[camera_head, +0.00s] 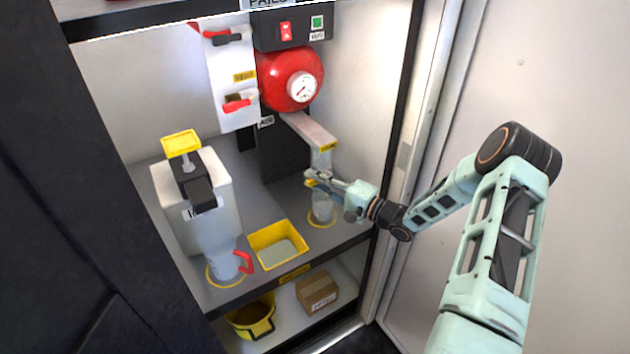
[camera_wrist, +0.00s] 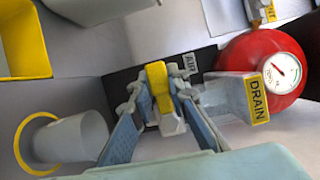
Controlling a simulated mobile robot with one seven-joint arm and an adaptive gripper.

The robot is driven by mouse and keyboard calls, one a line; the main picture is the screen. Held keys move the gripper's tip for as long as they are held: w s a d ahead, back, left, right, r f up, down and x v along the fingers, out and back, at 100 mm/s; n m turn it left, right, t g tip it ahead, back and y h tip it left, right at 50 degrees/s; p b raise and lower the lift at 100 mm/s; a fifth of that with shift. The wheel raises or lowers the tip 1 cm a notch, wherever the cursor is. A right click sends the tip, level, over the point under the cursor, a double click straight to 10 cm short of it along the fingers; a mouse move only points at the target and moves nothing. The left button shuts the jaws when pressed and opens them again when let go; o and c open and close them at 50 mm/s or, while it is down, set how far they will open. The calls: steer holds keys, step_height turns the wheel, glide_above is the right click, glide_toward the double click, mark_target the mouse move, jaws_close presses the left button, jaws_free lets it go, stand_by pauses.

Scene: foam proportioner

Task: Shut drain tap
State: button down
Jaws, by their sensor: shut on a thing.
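The drain tap has a small yellow handle (camera_wrist: 158,88) with a pale body below it. It is at the end of a grey arm (camera_head: 310,130) labelled DRAIN, which also shows in the wrist view (camera_wrist: 228,98). My gripper (camera_wrist: 157,92) has its fingers on both sides of the yellow handle and is shut on it. In the head view my gripper (camera_head: 314,179) is just below the arm's front end, and the handle is mostly hidden. A clear cup (camera_head: 322,208) stands under the tap; it also shows in the wrist view (camera_wrist: 75,138).
A red tank (camera_head: 285,85) with a gauge is behind the arm. A white pump container (camera_head: 165,195), a clear jug (camera_head: 220,260) with a red handle and a yellow tray (camera_head: 262,236) stand left on the shelf. The cabinet's right wall is close to my arm.

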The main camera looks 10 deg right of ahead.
steer(key=c, duration=1.8)
jaws_free()
steer(key=shift+c, duration=0.2)
steer(key=v, duration=1.2)
steer(key=shift+f, duration=0.1)
